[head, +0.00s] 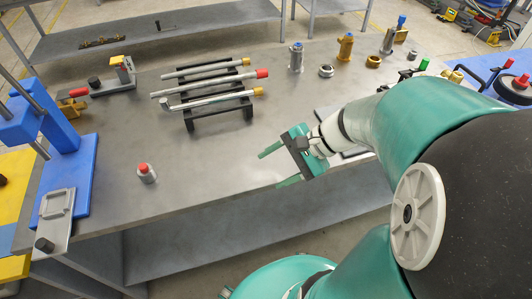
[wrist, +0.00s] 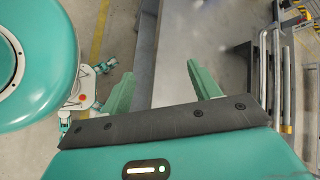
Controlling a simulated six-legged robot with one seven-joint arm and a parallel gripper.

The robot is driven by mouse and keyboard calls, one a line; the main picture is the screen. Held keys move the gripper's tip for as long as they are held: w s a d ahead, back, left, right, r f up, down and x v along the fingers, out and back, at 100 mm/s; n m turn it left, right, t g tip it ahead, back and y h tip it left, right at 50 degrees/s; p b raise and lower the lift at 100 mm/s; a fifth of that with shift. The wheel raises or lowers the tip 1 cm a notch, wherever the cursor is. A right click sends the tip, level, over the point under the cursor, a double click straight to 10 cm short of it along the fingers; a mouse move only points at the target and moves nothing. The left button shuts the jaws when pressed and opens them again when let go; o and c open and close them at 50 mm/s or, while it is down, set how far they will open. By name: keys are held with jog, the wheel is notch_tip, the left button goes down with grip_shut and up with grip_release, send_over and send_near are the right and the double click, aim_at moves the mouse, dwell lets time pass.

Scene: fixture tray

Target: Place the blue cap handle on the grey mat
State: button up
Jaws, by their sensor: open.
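In the head view a short metal cylinder with a blue top (head: 296,58) stands upright at the table's back middle; it looks like the blue cap handle. A second slanted metal piece (head: 388,42) with a blue top stands farther right, so I cannot tell for certain which is meant. A flat grey patch (head: 325,113), perhaps the grey mat, shows partly behind my arm; most of it is hidden. My gripper (head: 273,168) is open and empty above the table's front edge, apart from both blue-topped pieces. The wrist view shows its two green fingers (wrist: 163,82) spread with nothing between them.
A black rack (head: 220,117) holds several metal rods with yellow and red ends. A red-topped cylinder (head: 146,174) stands at front left. A blue fixture (head: 70,165) is at the left edge. Gold and metal parts (head: 345,48) stand at the back. The table's front middle is clear.

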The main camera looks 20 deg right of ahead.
jog(key=s+a+r+n+t+h, duration=0.1)
jog(key=s+a+r+n+h, duration=0.2)
jog(key=r+n+h, duration=0.5)
jog(key=a+r+n, duration=0.1)
jog(key=n, duration=0.4)
jog(key=shift+n+t, duration=0.3)
jog(key=shift+t, duration=0.1)
jog(key=shift+r, duration=0.1)
